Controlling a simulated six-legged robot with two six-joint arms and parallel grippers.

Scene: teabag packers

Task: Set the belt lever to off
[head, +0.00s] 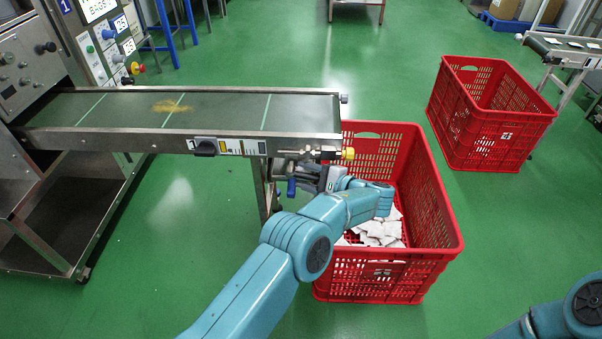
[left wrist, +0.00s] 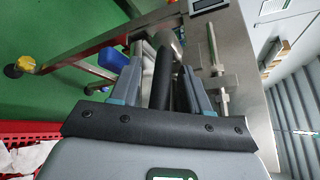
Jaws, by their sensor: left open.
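The green conveyor belt (head: 230,108) ends just behind my left gripper (head: 310,178), below the end of its metal side rail. In the left wrist view, my left gripper (left wrist: 166,95) is open, with a dark round-ended rod (left wrist: 162,72) between its fingers. I cannot tell whether this rod is the belt lever or whether the fingers touch it. A blue handle-like part (head: 291,187) hangs beside the gripper; a blue part also shows in the left wrist view (left wrist: 115,62). My right gripper is out of view.
A red crate (head: 440,235) holding white teabags (head: 378,234) stands under my left forearm, at the belt's end. Another red crate (head: 485,150) stands back right. Green floor is open between.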

